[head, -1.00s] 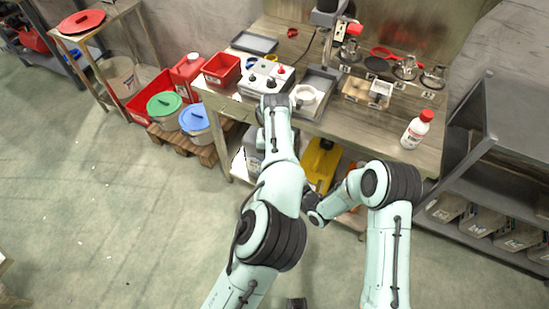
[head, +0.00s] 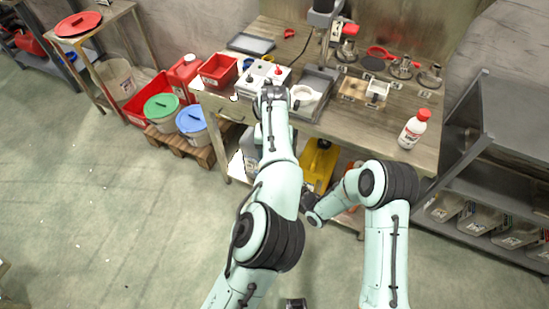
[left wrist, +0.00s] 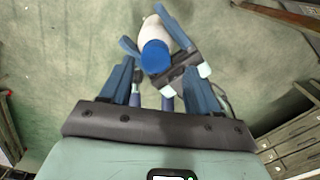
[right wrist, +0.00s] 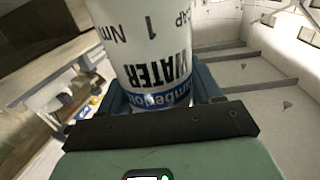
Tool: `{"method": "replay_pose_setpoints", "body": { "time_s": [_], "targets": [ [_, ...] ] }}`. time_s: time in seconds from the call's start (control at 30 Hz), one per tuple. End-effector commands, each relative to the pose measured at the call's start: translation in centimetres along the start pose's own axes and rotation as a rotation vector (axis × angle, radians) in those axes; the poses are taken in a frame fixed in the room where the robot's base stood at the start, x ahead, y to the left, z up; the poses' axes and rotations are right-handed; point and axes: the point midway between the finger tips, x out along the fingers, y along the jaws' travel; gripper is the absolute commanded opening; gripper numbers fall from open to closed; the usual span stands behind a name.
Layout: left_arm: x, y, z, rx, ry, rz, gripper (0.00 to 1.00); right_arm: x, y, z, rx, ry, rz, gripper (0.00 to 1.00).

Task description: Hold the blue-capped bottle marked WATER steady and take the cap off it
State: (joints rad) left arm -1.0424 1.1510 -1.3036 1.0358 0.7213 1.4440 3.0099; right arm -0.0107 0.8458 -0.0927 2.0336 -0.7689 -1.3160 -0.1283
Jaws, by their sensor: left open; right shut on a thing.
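The bottle with the blue cap (left wrist: 155,57) is in the left wrist view, its white body (left wrist: 154,29) reaching up behind the cap. The cap sits on the bottle. My right gripper (right wrist: 160,88) is shut around the bottle; in the right wrist view the white bottle (right wrist: 145,45) shows WATER upside down and a blue band. My left gripper (left wrist: 160,70) is open, with a finger to either side of the cap in the picture; I cannot tell how far beyond the fingertips the cap lies. The head view hides the held bottle behind my arms.
A workbench (head: 400,168) stands ahead with a white red-capped bottle (head: 413,129), trays and a white device (head: 264,75). Bins (head: 192,123) stand to its left, a grey shelf (head: 500,140) to its right.

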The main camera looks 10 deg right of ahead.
Motion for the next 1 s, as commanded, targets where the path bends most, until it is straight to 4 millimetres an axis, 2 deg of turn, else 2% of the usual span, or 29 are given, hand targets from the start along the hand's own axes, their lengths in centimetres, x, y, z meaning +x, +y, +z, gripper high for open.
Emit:
{"method": "replay_pose_setpoints", "body": {
  "time_s": [0.1, 0.2, 0.33, 0.47, 0.57, 1.0],
  "targets": [
    [-1.5, 0.0, 0.1, 0.000, -0.002, 0.001, 0.61, 0.0, 0.1, -0.1, -0.001, 0.003, 0.001, 0.00],
    [-2.1, 0.0, 0.0, 0.000, 0.000, 0.001, 0.61, 0.0, 0.1, -0.1, -0.001, 0.003, 0.001, 0.00],
    [-2.2, 0.1, 0.0, 0.026, 0.004, 0.001, 0.61, 0.0, 0.1, -0.1, -0.001, 0.003, 0.002, 0.00],
    [-2.0, 0.1, -0.1, 0.167, 0.015, -0.001, 0.61, 0.0, 0.1, -0.1, -0.001, 0.003, 0.002, 0.00],
    [-1.8, 0.2, -0.2, 0.366, 0.029, -0.004, 0.61, 0.0, 0.1, -0.1, -0.001, 0.003, 0.002, 0.00],
    [-1.5, 0.2, -0.5, 1.467, 0.066, -0.051, 0.61, 0.0, 0.1, -0.1, -0.001, 0.003, 0.002, 0.00]
  ]
}}
